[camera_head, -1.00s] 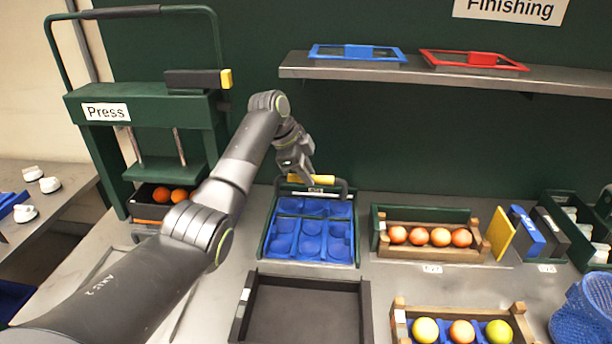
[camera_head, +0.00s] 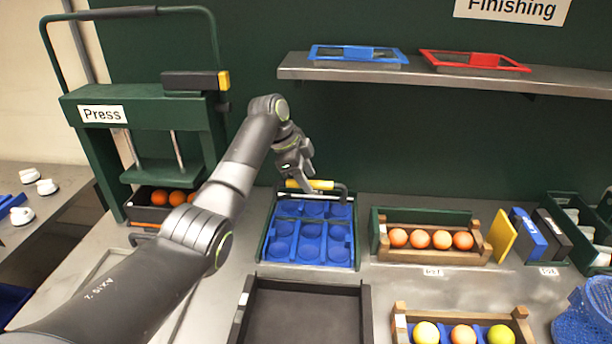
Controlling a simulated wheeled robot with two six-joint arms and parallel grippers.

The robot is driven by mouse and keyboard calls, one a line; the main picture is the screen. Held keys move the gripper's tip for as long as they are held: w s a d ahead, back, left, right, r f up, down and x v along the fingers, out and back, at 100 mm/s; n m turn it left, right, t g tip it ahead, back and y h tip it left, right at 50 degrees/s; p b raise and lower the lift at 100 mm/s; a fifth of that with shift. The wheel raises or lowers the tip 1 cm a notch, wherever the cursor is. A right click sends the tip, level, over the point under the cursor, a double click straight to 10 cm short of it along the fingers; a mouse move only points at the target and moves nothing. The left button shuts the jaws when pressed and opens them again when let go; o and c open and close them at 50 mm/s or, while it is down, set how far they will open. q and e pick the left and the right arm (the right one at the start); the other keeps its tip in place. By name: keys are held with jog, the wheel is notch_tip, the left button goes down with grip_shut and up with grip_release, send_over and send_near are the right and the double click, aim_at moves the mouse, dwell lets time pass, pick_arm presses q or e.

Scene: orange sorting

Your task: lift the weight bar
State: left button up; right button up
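The bar with a yellow grip (camera_head: 322,185) and dark bent arms lies across the back of a green-framed blue tray (camera_head: 263,241). I take it for the weight bar. My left gripper (camera_head: 305,183) reaches in from above left, and its fingers point down at the yellow grip, overlapping it in the picture. I cannot tell whether the fingers touch the grip or how far apart they are. The blue tray's round cups show empty in front of the bar. My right gripper is not in view.
A black tray (camera_head: 365,312) stands in front. A wooden crate of oranges (camera_head: 430,257) stands to the right, and a second fruit crate (camera_head: 400,325) nearer. The green press (camera_head: 140,109) is at the left. A shelf (camera_head: 450,77) with blue and red frames runs above.

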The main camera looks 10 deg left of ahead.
pick_arm(q)
jog(key=shift+r, duration=0.1)
jog(key=v, duration=1.7)
